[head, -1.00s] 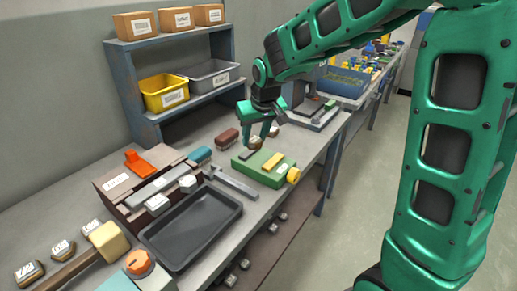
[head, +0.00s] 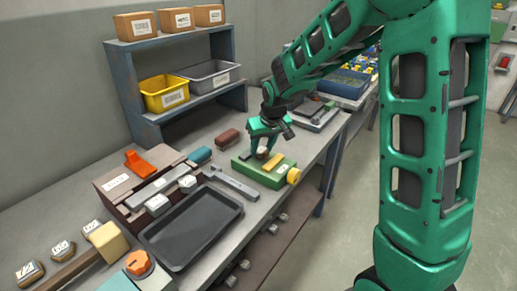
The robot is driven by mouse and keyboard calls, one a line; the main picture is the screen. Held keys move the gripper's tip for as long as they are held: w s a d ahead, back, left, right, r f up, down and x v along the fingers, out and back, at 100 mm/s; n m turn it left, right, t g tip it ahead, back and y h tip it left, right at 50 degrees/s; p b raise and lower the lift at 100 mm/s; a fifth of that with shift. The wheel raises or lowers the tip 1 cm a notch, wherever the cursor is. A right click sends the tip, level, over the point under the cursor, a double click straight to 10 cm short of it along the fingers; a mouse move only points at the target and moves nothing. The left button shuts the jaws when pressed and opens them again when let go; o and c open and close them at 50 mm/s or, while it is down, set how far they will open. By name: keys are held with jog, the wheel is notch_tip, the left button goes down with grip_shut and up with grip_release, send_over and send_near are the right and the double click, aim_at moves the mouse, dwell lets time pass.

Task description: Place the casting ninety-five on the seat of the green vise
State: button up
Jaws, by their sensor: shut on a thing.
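The green vise (head: 254,175) lies on the workbench right of centre in the head view, with a yellow jaw strip and a yellow-orange knob at its right end. My gripper (head: 266,152) points down over the vise seat. It is shut on a small brown and pale casting (head: 262,153), which is at the seat, between the dark strip and the yellow strip. I cannot tell whether the casting touches the seat. Its number is too small to read, and the fingers partly hide it.
A black tray (head: 180,262) and a wrench (head: 232,184) lie left of the vise. A reddish-brown block (head: 228,137) sits behind it. Several labelled castings stand at the bench's left. A hammer (head: 75,267) lies at the front left. A shelf with bins stands behind.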

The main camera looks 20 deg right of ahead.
jog(key=shift+f, duration=0.6)
jog(key=o, duration=1.2)
jog(key=shift+a, duration=0.1)
jog(key=shift+r, duration=0.3)
jog(key=v, duration=1.2)
jog(key=shift+r, duration=0.35)
